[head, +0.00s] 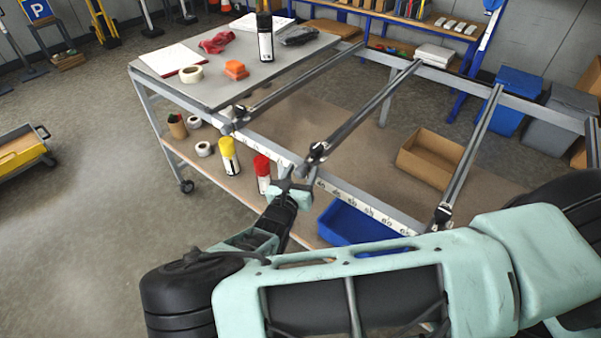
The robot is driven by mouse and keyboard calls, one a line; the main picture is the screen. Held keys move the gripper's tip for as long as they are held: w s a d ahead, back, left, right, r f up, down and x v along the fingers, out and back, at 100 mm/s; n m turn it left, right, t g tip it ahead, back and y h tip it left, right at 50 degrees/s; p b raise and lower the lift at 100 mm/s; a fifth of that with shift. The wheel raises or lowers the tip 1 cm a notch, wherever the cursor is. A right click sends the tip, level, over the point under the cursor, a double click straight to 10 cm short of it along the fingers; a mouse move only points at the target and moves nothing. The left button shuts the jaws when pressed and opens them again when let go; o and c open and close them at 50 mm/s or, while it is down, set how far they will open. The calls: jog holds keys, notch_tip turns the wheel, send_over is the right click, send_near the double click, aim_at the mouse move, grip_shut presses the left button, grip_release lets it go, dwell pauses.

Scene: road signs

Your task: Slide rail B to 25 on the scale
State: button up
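Three grey rails lie across the open metal frame: a left rail (300,82), a middle rail (372,107) and a right rail (473,150). I cannot read any letter on them, so which is rail B cannot be told from the picture. Each has a dark clamp at its near end. The white scale (352,200) runs along the frame's front beam; numbers from about 40 upward show right of my gripper, and the smaller ones left of it are hard to read. The middle rail's clamp (316,153) sits a little left of 40. My gripper (296,180) is at the front beam, just below and left of that clamp; its fingers are too small to judge.
A grey tabletop (215,85) at the left holds tape, an orange block, a red cloth and a black spray can (265,37). The lower shelf holds yellow and red cans, a blue bin (350,224) and a cardboard box (430,158).

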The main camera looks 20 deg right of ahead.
grip_shut()
jog(key=w+a+b, duration=0.5)
jog(key=w+b, duration=0.1)
jog(key=w, duration=0.2)
jog(key=shift+w+a, duration=0.25)
jog(key=shift+a, duration=0.1)
jog(key=shift+f, duration=0.1)
jog(key=shift+o, duration=0.3)
grip_release()
jog(key=shift+d, duration=0.1)
